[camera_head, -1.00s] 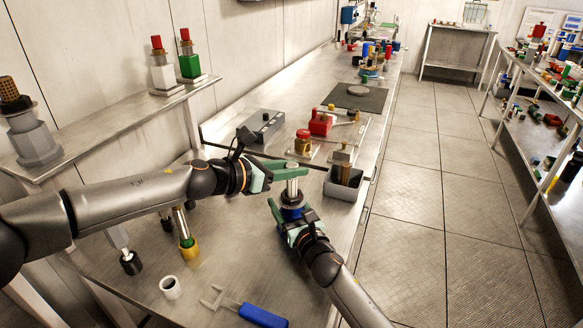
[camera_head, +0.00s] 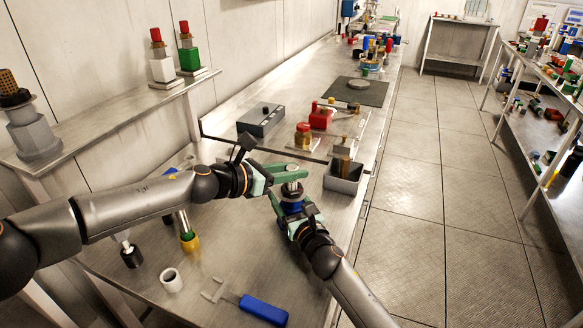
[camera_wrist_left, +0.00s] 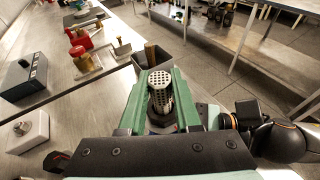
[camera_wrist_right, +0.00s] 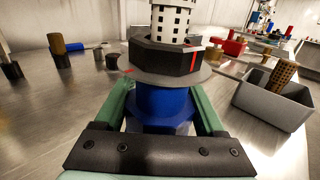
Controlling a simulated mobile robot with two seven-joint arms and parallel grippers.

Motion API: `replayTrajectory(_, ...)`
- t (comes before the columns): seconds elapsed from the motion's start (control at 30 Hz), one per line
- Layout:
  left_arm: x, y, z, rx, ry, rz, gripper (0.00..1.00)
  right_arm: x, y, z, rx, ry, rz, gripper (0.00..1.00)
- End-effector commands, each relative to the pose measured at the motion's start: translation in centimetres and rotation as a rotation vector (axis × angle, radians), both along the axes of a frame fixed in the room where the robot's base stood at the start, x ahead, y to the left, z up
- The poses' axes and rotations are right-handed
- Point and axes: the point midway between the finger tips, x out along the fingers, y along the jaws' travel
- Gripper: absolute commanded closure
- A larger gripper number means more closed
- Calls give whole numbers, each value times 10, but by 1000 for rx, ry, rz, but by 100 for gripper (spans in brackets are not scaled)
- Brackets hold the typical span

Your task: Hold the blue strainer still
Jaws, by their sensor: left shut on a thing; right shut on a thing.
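The blue strainer (camera_wrist_right: 165,105) has a blue body, a black collar with a wide rim, and red marks on the collar. A pale perforated cylinder (camera_wrist_right: 174,22) stands upright in the collar. My right gripper (camera_head: 291,207) is shut on the blue body, one green finger on each side in the right wrist view. My left gripper (camera_head: 291,174) is shut on the perforated cylinder just above the collar. The left wrist view shows the cylinder (camera_wrist_left: 160,88) between the green fingers. The strainer's underside is hidden.
A grey bin (camera_head: 345,178) holding a brown-gold cylinder stands to the right. A blue-handled tool (camera_head: 263,310) and a white ring (camera_head: 171,280) lie at the front. A yellow-based post (camera_head: 188,240) stands to the left. A grey control box (camera_head: 261,119) is behind.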

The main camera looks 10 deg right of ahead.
Motion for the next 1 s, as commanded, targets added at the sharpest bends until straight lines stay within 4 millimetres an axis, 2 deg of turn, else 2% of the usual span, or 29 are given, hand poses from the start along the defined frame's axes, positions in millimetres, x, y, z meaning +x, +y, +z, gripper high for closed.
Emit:
replayTrajectory(0.6,0,0,-16,-1,2,1,100,0,0,0,0,-1,0,100)
replayTrajectory(0.63,0,0,-16,0,1,0,67,0,0,0,0,-1,0,100)
replayTrajectory(0.93,0,0,-15,0,1,0,34,0,0,0,0,-1,0,100)
replayTrajectory(1.0,0,0,-15,0,1,0,34,0,0,0,0,-1,0,100)
